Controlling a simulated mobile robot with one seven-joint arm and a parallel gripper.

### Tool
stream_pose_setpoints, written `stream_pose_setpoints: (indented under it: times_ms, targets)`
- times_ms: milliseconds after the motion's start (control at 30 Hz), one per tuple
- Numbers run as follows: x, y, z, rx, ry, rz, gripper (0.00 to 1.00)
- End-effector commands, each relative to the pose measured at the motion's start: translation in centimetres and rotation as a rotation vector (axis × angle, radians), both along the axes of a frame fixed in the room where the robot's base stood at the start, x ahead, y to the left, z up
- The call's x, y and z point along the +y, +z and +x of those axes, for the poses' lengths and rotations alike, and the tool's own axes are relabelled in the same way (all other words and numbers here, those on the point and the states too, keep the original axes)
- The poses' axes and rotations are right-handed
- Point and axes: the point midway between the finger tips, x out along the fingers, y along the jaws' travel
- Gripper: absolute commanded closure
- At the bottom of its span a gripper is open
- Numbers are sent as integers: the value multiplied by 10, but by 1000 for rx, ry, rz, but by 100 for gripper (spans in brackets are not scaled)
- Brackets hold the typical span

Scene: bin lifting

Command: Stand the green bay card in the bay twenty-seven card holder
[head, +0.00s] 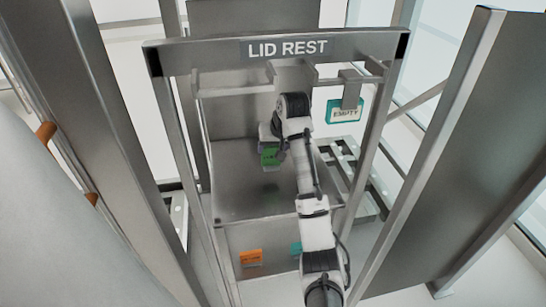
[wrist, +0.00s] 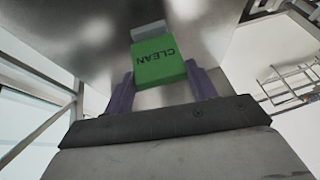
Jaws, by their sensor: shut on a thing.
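My gripper (head: 272,150) is shut on the green bay card (head: 270,157) and holds it in front of the grey metal panel under the "LID REST" frame. In the wrist view the green card (wrist: 158,62) reads "CLEAN" and sits between the purple fingers of my gripper (wrist: 161,90). A pale grey piece (wrist: 149,31) shows just beyond the card's far edge. I cannot tell which holder is the bay twenty-seven one, as no such number is legible.
A teal "EMPTY" sign (head: 345,111) hangs at the right of the "LID REST" bar (head: 288,48). An orange card (head: 251,257) and a teal card (head: 296,248) are low on the front. Metal posts stand on both sides.

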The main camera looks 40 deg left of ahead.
Motion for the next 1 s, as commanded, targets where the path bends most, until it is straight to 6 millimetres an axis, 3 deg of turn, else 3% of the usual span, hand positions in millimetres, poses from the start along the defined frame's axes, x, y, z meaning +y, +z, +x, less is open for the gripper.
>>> stream_pose_setpoints:
  times_ms: [400, 700, 733, 900, 1000]
  targets:
    - [-1, -43, 0, 1, -1, -1, 96]
    - [0, -47, 1, -2, -1, 1, 96]
    - [0, -47, 0, -1, -1, 0, 42]
    - [0, -47, 0, -1, -1, 0, 20]
    - [0, -47, 0, -1, -1, 0, 20]
